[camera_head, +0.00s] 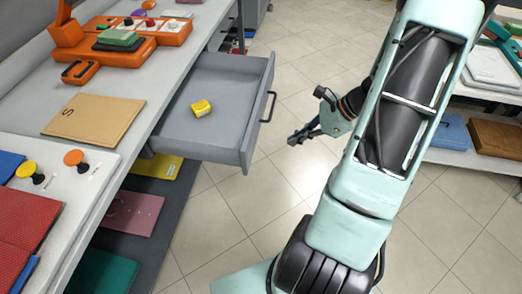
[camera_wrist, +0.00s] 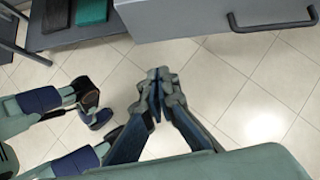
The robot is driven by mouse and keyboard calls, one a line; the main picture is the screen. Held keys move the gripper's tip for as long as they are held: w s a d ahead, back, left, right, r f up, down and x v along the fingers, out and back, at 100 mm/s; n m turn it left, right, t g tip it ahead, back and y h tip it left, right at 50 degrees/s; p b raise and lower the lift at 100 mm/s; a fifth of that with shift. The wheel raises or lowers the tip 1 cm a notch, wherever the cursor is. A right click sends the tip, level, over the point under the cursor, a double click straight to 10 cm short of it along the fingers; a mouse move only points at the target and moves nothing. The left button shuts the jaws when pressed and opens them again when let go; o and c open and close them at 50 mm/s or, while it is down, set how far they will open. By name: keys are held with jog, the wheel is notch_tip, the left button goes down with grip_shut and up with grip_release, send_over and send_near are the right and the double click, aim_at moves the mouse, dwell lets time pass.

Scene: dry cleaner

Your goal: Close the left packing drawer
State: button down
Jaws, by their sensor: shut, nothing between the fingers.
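The grey packing drawer (camera_head: 212,103) is pulled out from under the counter in the head view, with a small yellow item (camera_head: 201,108) inside. Its dark bar handle (camera_head: 268,106) is on the front panel; the handle also shows at the top right of the wrist view (camera_wrist: 275,26). My gripper (camera_head: 296,137) is shut and empty over the floor, to the right of the drawer front and apart from it. In the wrist view my gripper (camera_wrist: 155,85) has its fingertips together, below the drawer front (camera_wrist: 190,18) in the picture.
The counter (camera_head: 120,75) carries an orange device (camera_head: 145,32), a tan folder (camera_head: 93,115) and coloured cloths. A lower shelf (camera_head: 165,195) with folded items is under the drawer. Tiled floor between is clear.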

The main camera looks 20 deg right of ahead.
jog(key=m, duration=0.1)
send_near(250, 154)
notch_tip(250, 154, down, 5)
jog(key=w+a, duration=0.2)
jog(key=shift+w+a+f+m+t+y, duration=0.1)
jog(key=shift+a+f+m+t+y, duration=0.1)
jog(key=shift+a+m+t+y, duration=0.15)
dwell(0.3)
jog(key=w+a+b, duration=0.1)
jog(key=w+a, duration=0.5)
jog(key=a, duration=0.3)
jog(key=w+a+b, duration=0.1)
jog(key=w+a, duration=0.5)
jog(key=a, duration=0.3)
jog(key=w+a+b, duration=0.1)
jog(key=w+a, duration=0.5)
jog(key=a, duration=0.4)
jog(key=shift+w, duration=0.2)
jog(key=shift+w+r, duration=0.1)
jog(key=shift+w+a+r, duration=0.1)
jog(key=shift+a+r, duration=0.05)
